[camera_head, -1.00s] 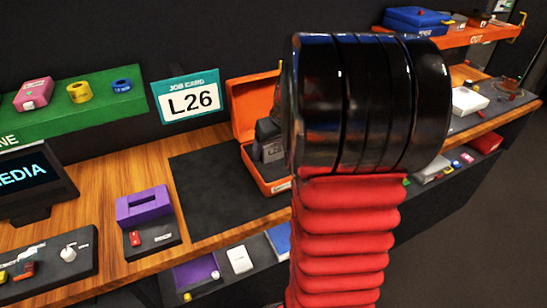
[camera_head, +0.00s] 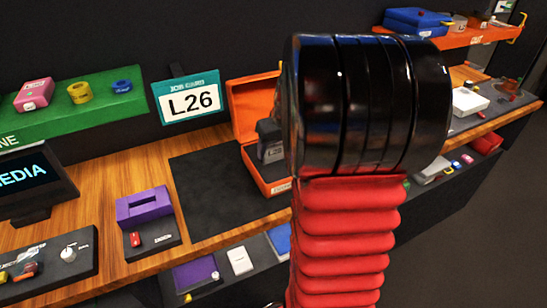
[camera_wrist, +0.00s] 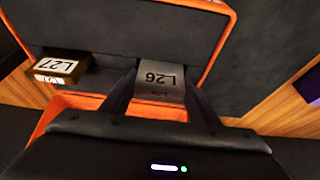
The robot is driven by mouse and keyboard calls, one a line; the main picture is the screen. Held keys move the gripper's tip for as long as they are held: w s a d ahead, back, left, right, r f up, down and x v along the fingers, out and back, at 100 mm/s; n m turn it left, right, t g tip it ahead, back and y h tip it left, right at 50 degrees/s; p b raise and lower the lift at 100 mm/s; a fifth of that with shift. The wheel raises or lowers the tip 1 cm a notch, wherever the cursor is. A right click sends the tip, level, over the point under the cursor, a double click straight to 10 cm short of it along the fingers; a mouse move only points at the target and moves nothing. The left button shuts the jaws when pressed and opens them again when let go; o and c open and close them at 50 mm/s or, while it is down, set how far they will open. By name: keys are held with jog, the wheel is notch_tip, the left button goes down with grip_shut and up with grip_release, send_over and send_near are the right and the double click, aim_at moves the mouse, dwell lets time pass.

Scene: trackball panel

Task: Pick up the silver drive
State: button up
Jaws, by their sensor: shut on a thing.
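The silver drive (camera_wrist: 160,80), with the label L26, is between the two dark fingers of my gripper (camera_wrist: 163,98) in the wrist view. The gripper is shut on it. An orange open case (camera_wrist: 57,103) with a dark lining surrounds it; I cannot tell whether the drive touches the case floor. In the head view the drive's grey labelled face (camera_head: 273,151) shows at the open case (camera_head: 254,104), partly hidden by my arm.
A gold block labelled L27 (camera_wrist: 62,70) lies in the case beside the drive. In the head view a job card L26 (camera_head: 188,97) stands behind a dark mat (camera_head: 212,185). A purple block (camera_head: 144,205) sits to the left. The mat is bare.

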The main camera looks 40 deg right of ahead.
notch_tip(320, 180, up, 9)
jog(key=shift+r, duration=0.55)
dwell(0.7)
